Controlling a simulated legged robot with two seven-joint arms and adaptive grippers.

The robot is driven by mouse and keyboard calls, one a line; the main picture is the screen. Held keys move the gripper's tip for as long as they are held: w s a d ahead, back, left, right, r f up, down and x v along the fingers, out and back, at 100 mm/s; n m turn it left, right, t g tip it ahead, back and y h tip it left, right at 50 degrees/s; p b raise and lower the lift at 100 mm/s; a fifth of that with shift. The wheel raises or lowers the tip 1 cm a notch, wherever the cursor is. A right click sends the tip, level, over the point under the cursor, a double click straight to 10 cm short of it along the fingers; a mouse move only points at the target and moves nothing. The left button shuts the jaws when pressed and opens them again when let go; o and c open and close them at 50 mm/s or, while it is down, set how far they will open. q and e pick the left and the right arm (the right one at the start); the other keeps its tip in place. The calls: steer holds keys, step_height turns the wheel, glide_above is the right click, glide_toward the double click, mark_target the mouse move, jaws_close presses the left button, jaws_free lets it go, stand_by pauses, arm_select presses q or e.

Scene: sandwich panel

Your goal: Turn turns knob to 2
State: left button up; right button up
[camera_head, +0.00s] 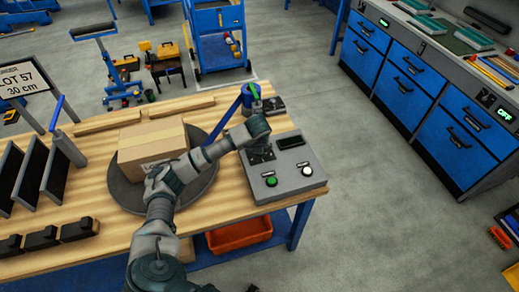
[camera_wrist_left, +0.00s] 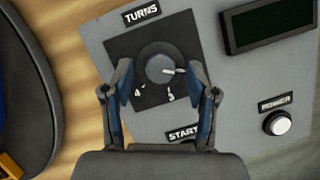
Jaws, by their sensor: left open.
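The round dark turns knob (camera_wrist_left: 160,66) sits on a black square plate under the TURNS label in the left wrist view. Its white pointer mark points to the right. The digits 4 and 3 show below the knob; any other digits are hidden. My left gripper (camera_wrist_left: 160,78) is open, with one finger on each side of the knob; I cannot tell whether they touch it. In the head view my left gripper (camera_head: 258,128) is over the back left of the grey control panel (camera_head: 290,192) and hides the knob. My right gripper is not in view.
The panel has a dark display (camera_wrist_left: 270,24), a white button (camera_wrist_left: 277,123) and a green button (camera_head: 271,181). A cardboard box (camera_head: 150,142) stands on a dark round turntable (camera_head: 121,190) left of the panel. Black racks (camera_head: 32,178) stand at the table's left.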

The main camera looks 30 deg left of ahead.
arm_select(q)
steer(key=v, duration=1)
steer(key=shift+s+r, duration=0.2)
